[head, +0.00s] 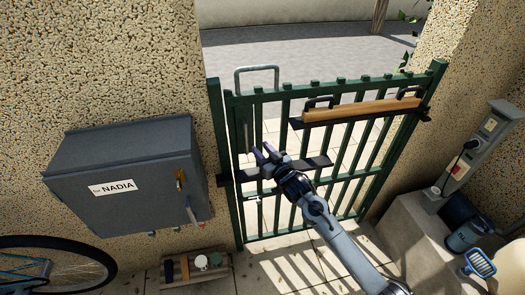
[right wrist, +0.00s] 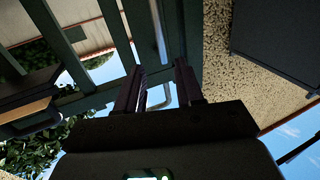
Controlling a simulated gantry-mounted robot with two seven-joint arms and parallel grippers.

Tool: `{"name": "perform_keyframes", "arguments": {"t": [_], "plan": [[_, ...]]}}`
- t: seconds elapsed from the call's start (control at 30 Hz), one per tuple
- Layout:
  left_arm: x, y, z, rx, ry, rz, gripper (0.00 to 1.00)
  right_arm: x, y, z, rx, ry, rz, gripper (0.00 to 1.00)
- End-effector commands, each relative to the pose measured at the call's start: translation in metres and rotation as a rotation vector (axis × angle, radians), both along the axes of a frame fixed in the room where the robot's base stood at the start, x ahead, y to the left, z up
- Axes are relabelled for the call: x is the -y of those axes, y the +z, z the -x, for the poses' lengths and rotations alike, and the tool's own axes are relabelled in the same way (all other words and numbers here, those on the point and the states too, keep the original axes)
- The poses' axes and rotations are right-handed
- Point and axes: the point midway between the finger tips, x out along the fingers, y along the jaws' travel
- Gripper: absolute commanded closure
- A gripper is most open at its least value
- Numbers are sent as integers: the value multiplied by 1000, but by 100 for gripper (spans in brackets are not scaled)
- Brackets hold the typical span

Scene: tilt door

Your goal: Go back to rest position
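A green barred gate (head: 340,88) stands shut between two pebbled pillars. It carries a grey loop handle (head: 257,69) at its top left and a wooden bar with black handles (head: 362,108) on its right part. My right gripper (head: 265,155) is in front of the gate's left side, near a dark horizontal plate (head: 310,163). Its two fingers are apart with nothing seen between them. In the right wrist view the fingers (right wrist: 160,90) are also apart, pointing towards the gate bars (right wrist: 60,45). Whether they touch the gate I cannot tell. My left gripper is in neither view.
A grey box labelled NADIA (head: 125,180) hangs on the left pillar, close to the gate. A bicycle wheel (head: 50,265) and a small wooden tray (head: 175,285) are below it. A grey post (head: 480,145) stands at the right on a concrete block (head: 410,235).

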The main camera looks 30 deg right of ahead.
Motion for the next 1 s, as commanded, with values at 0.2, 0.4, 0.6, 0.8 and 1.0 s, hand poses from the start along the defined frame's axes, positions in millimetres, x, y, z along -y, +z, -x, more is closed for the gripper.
{"name": "perform_keyframes", "arguments": {"t": [0.2,0.4,0.6,0.8,1.0], "plan": [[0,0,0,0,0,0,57,0,-1,0,-1,0,0,63],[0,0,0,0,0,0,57,-1,-33,12,-48,1,-2,63],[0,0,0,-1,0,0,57,-17,-126,65,-186,15,-27,63],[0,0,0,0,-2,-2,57,-62,-198,179,-379,37,-80,63],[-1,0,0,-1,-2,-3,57,-91,-213,306,-706,18,-57,63]]}}
